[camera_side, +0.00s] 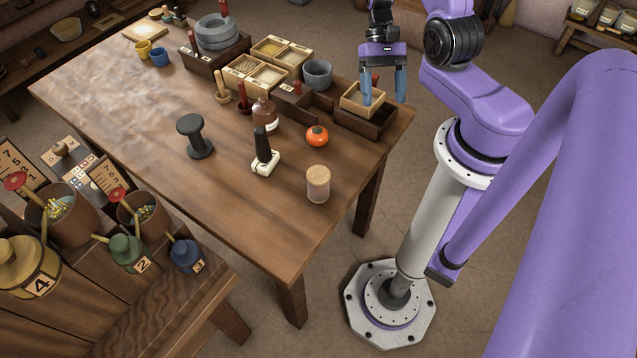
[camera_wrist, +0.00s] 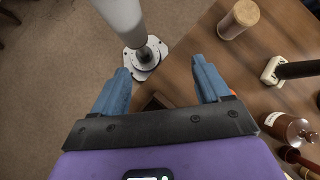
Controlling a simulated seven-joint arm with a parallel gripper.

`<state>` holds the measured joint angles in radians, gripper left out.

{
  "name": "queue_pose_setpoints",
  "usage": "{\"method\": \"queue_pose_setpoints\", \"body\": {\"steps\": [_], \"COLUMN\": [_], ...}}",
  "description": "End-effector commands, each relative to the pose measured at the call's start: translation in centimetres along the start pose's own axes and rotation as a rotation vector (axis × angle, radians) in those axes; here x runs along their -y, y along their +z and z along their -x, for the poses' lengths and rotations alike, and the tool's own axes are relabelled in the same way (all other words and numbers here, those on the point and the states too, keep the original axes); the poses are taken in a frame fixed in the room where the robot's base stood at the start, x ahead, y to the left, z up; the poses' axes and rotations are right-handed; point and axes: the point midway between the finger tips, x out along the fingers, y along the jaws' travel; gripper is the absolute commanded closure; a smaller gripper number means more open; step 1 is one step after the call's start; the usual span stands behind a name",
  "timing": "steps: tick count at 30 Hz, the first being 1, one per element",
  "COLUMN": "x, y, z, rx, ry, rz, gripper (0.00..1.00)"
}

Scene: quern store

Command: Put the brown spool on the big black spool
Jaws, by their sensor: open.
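The big black spool (camera_side: 195,137) stands upright on the table, left of its middle, in the side view. A tan-brown, spool-like cylinder (camera_side: 318,184) with wider ends stands upright near the table's front right edge; it best matches the brown spool. It also shows at the top right of the wrist view (camera_wrist: 238,20). My gripper (camera_side: 384,90) is open and empty, pointing down at the table's far right end. It appears over or beside the small light wooden box (camera_side: 362,99), apart from both spools. Its blue fingers show in the wrist view (camera_wrist: 161,75).
A black-handled tool with a white base (camera_side: 265,160), a brown bottle (camera_side: 264,114) and an orange-red round object (camera_side: 317,136) stand between the spools and the trays. Divided wooden trays (camera_side: 294,103) line the far side. The table's front left is clear.

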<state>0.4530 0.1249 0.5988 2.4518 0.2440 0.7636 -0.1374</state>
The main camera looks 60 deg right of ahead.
Motion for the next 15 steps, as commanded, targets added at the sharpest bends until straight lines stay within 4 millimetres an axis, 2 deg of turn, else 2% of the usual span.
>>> {"method": "queue_pose_setpoints", "body": {"steps": [6,15], "x": [-1.5,-2.5], "y": [0.0,0.8], "z": [-2.0,-5.0], "rx": [0.069,0.157], "ry": [-0.164,-0.407], "rz": [-0.2,-0.447], "gripper": [0.24,0.24]}}
